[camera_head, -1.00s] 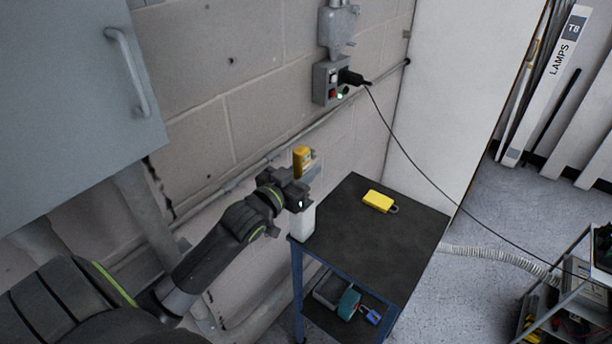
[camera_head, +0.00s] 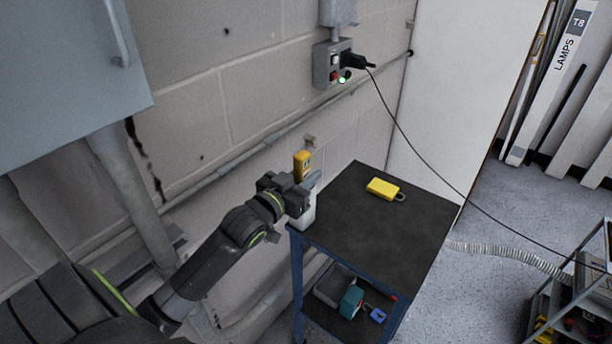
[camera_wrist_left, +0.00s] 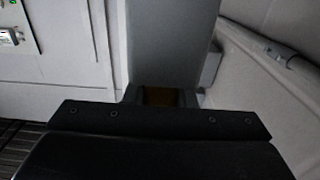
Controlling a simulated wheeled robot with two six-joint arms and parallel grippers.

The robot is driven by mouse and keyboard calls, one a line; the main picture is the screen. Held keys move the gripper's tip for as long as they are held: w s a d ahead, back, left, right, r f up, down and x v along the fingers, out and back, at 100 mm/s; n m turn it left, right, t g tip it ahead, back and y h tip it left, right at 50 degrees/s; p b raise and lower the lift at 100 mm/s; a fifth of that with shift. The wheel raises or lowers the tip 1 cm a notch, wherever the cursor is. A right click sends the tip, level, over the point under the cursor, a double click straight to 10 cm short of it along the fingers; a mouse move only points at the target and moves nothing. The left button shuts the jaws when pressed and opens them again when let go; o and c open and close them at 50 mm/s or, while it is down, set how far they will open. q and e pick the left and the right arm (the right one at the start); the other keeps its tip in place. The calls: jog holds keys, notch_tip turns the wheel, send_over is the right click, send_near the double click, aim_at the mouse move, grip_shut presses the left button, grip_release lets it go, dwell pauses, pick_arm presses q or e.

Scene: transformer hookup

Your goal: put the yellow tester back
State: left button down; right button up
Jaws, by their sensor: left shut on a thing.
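The yellow tester (camera_head: 302,163) stands upright in my left gripper (camera_head: 308,188), its top showing above the jaws. The gripper is shut on it. Just below the jaws is a white upright holder (camera_head: 306,217) at the near left corner of the black trolley top. The gripper hides the tester's lower part and the holder's top, so I cannot tell whether they touch. In the left wrist view a dim brownish patch (camera_wrist_left: 160,97) shows beyond the dark gripper body; I cannot tell what it is. My right gripper is out of view.
A yellow padlock (camera_head: 382,188) lies on the trolley top (camera_head: 375,235), which is otherwise clear. The lower shelf holds a teal item (camera_head: 350,301) and a blue padlock (camera_head: 377,314). A wall socket box (camera_head: 332,65) has a black cable (camera_head: 425,170) running right. A grey cabinet hangs at left.

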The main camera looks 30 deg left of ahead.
pick_arm(q)
jog(key=shift+f+b, duration=0.35)
jog(key=shift+f, duration=0.35)
dwell(0.4)
jog(key=c, duration=1.1)
grip_release()
jog(key=s, duration=0.5)
jog(key=s+a+p, duration=0.1)
jog(key=s, duration=1.1)
jog(key=shift+s+a+p, duration=0.15)
jog(key=shift+s+p, duration=0.05)
jog(key=shift+p, duration=0.1)
